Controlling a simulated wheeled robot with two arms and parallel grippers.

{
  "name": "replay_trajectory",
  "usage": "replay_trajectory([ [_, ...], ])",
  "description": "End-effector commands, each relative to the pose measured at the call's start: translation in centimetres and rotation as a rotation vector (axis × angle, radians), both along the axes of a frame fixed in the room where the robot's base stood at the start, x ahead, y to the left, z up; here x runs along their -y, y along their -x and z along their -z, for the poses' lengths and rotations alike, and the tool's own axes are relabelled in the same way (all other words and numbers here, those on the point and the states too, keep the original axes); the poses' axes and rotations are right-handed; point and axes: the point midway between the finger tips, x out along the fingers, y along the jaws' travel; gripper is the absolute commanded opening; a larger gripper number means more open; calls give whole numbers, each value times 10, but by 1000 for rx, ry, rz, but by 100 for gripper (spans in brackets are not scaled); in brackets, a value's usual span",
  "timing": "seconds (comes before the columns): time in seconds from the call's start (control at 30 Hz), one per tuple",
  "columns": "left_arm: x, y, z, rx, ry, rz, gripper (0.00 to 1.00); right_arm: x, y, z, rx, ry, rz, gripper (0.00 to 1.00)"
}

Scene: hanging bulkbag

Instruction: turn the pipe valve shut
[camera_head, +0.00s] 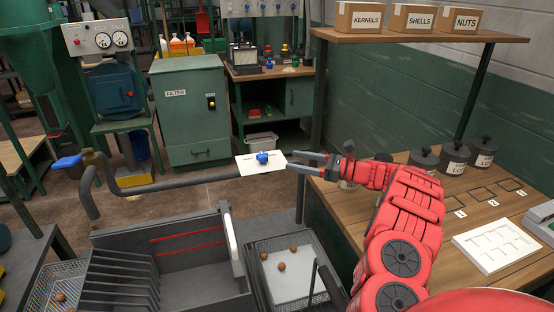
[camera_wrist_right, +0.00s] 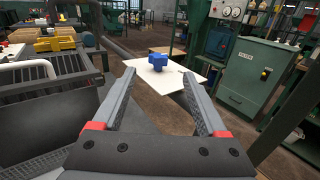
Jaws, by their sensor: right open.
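My right gripper (camera_head: 291,161) is open and empty, just right of the plate, fingers pointing at the handle. In the right wrist view the blue handle (camera_wrist_right: 159,62) shows between and beyond the open fingertips (camera_wrist_right: 159,76), apparently without contact. Farther left on the pipe is a brass-coloured fitting (camera_head: 92,158) with a blue part (camera_head: 67,162) beside it; I cannot tell what that part is. My left gripper is out of view.
Below the pipe stand a grey slotted bin (camera_head: 190,270) and a tray (camera_head: 290,275) with several brown balls. A wooden bench (camera_head: 410,240) with lidded pots (camera_head: 454,158) is at the right, under a shelf of boxes (camera_head: 411,18). A green filter cabinet (camera_head: 192,115) stands behind.

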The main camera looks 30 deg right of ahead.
Motion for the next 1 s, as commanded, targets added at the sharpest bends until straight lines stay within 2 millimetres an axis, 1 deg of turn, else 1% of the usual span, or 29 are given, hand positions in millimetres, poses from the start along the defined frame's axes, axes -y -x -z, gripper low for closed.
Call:
replay_trajectory([
  [0.1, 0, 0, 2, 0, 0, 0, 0, 11, 13, 1, 0, 0, 0, 75],
  [0.23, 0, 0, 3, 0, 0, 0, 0, 18, 21, 1, -1, -1, 2, 75],
  [0.57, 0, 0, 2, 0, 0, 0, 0, 19, 22, 0, -1, -1, 0, 75],
  [0.67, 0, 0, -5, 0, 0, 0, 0, 19, 22, -7, -1, -1, 0, 75],
  [0.77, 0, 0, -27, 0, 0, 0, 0, 19, 22, -29, -1, -1, 0, 75],
  [1.0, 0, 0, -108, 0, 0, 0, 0, 19, 22, -111, 0, 0, 0, 75],
])
